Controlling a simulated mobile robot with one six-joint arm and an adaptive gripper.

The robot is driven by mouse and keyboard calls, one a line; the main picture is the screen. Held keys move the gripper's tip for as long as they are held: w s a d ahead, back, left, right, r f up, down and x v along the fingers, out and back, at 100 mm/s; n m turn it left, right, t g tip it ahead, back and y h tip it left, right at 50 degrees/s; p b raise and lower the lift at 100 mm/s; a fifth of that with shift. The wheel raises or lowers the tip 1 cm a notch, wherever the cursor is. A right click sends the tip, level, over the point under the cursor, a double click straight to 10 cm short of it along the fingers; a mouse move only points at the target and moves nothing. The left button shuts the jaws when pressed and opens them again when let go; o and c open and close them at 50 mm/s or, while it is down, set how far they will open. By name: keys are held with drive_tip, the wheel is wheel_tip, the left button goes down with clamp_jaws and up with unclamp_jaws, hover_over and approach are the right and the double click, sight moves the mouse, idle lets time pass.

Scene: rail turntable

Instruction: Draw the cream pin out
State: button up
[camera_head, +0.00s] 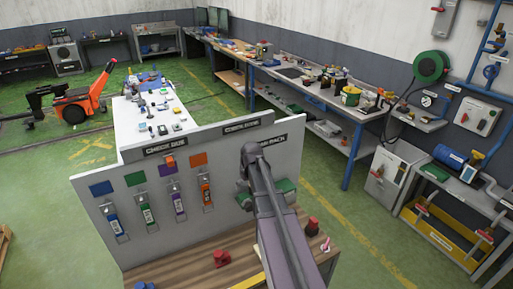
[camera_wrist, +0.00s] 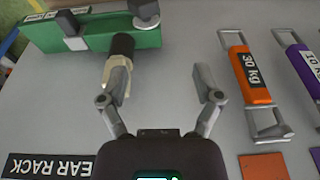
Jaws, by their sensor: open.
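The cream pin (camera_wrist: 118,68) shows in the wrist view as a cream shaft with a black end, beside the green block (camera_wrist: 150,38) on the grey panel. My gripper (camera_wrist: 163,78) is open and empty, its fingers spread in front of the panel. The left finger overlaps the cream shaft in the picture; whether they touch I cannot tell. The right finger is apart from it, over bare panel. In the head view my arm covers the gripper and the pin; parts of the green block (camera_head: 285,186) show beside the arm.
An orange 30 kg piece (camera_wrist: 249,75) and a purple one (camera_wrist: 302,70) hang right of my gripper in the wrist view. Grey clamps sit on the green block. Red pieces (camera_head: 222,258) stand on the wooden bench top (camera_head: 180,268) below the panel (camera_head: 115,230).

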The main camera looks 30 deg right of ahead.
drive_tip(key=w+d+r+p, duration=0.4)
drive_tip(key=d+r+p, duration=0.2)
drive_tip(key=r, duration=0.2)
drive_tip(key=shift+d+t, duration=0.3)
drive_tip(key=shift+t, duration=0.1)
drive_tip(key=shift+w+f, duration=0.1)
drive_tip(key=shift+f, duration=0.2)
drive_tip(key=b+x, duration=1.3)
drive_tip(key=shift+w+d+f, duration=0.1)
drive_tip(key=shift+f, duration=0.1)
idle(0.4)
clamp_jaws()
idle(0.4)
